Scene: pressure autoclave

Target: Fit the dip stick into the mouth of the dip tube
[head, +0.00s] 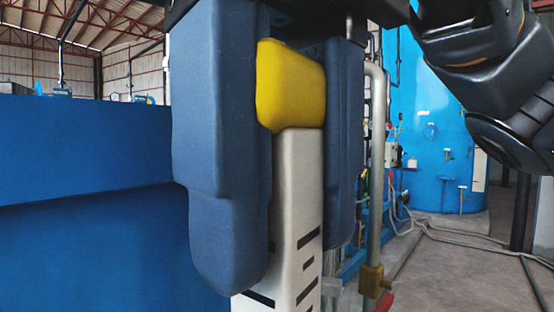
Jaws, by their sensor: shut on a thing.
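My gripper (286,250) fills the middle of the head view, very close, with its blue fingers pointing down. It is shut on the dip stick (298,185), one finger on each side. The dip stick has a yellow top block and a pale grey, flat-sided body with black marks low down. It hangs close to upright between the fingers, and its lower end is cut off by the bottom of the picture. I cannot make out the dip tube or its mouth; it may be hidden or below the view.
A large blue body (85,200) takes up the left side. A grey vertical pipe (376,180) with a brass fitting (373,280) stands just right of my gripper. A blue tank (440,140) stands further back. Grey floor (455,270) with hoses shows at lower right.

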